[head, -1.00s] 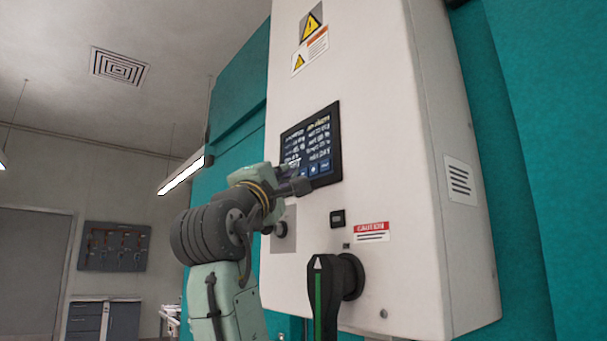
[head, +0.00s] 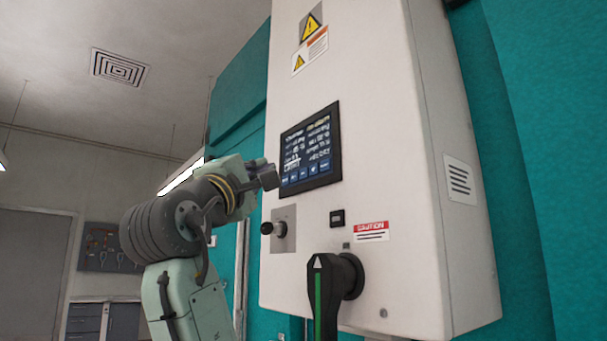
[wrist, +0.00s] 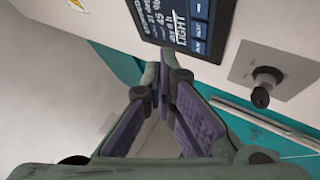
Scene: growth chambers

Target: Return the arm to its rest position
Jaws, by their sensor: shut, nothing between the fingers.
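My gripper (head: 268,176) is in front of the white control cabinet (head: 390,150), left of its dark touchscreen (head: 311,150), and apart from it. In the wrist view its fingers (wrist: 163,85) are closed together with nothing between them. The screen (wrist: 180,22) shows at the top of the wrist view with lit text, the word LIGHT among it. My arm is raised and bent at the left of the cabinet in the head view.
A small dark knob (head: 279,229) on a grey plate sits below the screen; it also shows in the wrist view (wrist: 263,87). A large rotary handle (head: 335,290) with a green stripe juts out lower down. Free room lies left of the arm.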

